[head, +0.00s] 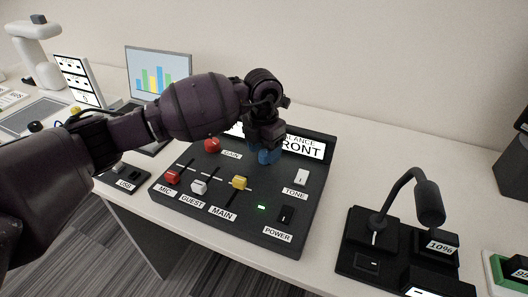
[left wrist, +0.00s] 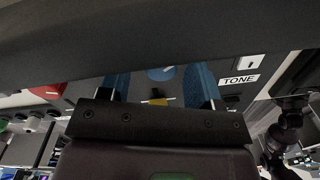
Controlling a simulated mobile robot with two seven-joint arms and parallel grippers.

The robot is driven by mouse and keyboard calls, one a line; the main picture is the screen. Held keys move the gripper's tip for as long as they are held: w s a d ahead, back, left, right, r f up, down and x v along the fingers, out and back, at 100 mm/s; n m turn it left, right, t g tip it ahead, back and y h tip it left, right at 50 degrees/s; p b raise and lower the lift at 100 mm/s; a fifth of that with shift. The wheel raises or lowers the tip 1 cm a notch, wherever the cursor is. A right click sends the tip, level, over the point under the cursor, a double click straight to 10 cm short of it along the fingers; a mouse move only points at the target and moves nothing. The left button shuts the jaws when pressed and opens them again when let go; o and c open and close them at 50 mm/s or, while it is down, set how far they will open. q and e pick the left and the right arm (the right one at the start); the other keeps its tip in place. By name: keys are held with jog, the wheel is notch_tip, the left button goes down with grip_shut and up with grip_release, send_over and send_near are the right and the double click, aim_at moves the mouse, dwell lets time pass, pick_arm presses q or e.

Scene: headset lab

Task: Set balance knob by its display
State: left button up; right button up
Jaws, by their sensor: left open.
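The black console stands on the white desk. Its balance display (head: 308,151) reads "BALANCE" above letters ending in "RONT"; its left part is hidden behind my left gripper (head: 267,156). That gripper points down over the console, just in front of the display. In the left wrist view a round blue knob (left wrist: 160,73) lies between the two blue fingertips of my open left gripper (left wrist: 158,88). I cannot tell whether the fingers touch it. In the head view the gripper covers the knob. My right gripper is not seen clearly in either view.
On the console are the red gain knob (head: 212,145), the red, white and yellow sliders, the white tone switch (head: 301,177) and the power switch (head: 286,215) beside a lit green light. A black lamp (head: 428,203) stands at right. A monitor (head: 158,72) stands behind.

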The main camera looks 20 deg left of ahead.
aim_at(263, 152)
pick_arm(q)
notch_tip(263, 152, up, 10)
jog(key=p, duration=0.1)
jog(key=shift+f+p, duration=0.2)
jog(key=shift+p, duration=0.2)
jog(key=shift+a+f, duration=0.1)
